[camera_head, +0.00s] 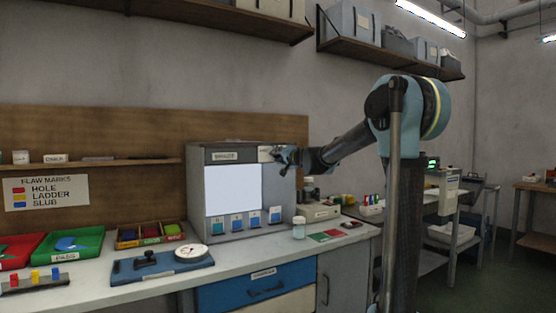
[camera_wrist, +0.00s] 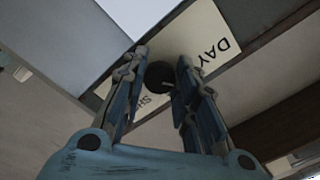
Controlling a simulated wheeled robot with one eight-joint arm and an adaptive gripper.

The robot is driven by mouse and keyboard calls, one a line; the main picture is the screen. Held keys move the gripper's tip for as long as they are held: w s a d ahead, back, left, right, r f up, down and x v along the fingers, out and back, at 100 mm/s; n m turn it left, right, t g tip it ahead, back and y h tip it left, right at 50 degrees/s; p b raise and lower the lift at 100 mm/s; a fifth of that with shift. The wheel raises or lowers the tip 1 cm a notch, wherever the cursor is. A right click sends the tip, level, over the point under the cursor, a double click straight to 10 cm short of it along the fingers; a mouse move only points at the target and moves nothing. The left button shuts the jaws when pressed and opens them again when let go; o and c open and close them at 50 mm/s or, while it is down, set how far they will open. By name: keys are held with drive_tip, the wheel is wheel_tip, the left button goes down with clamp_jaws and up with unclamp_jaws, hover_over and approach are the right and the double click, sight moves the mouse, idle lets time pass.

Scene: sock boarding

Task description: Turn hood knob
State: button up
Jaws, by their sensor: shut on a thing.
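The hood (camera_head: 280,188) is a grey box on the bench with a lit white panel in its front and a label on its upper edge. Its knob (camera_wrist: 160,77) is small, dark and round in the wrist view, set on a pale dial plate (camera_wrist: 205,40). The plate reads "DAY" on one side, and part of another word shows below the knob. My gripper (camera_head: 284,155) is at the hood's upper right corner, and its fingers (camera_wrist: 162,68) are shut on the knob, one on each side. In the head view the gripper hides the knob.
Below the lit panel stand several small blue-labelled holders (camera_head: 237,222). A small jar (camera_head: 299,228) stands on the bench right of the hood. A blue board with a round dial (camera_head: 191,252) lies in front to the left. Shelves with grey boxes (camera_head: 353,23) hang above.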

drive_tip(key=shift+s+d+m, duration=0.1)
drive_tip(key=shift+m, duration=8.6)
drive_tip(key=o, duration=1)
drive_tip(key=shift+o, duration=0.2)
drive_tip(key=v, duration=1.1)
drive_tip(key=shift+s+d, duration=0.2)
drive_tip(key=shift+d, duration=0.05)
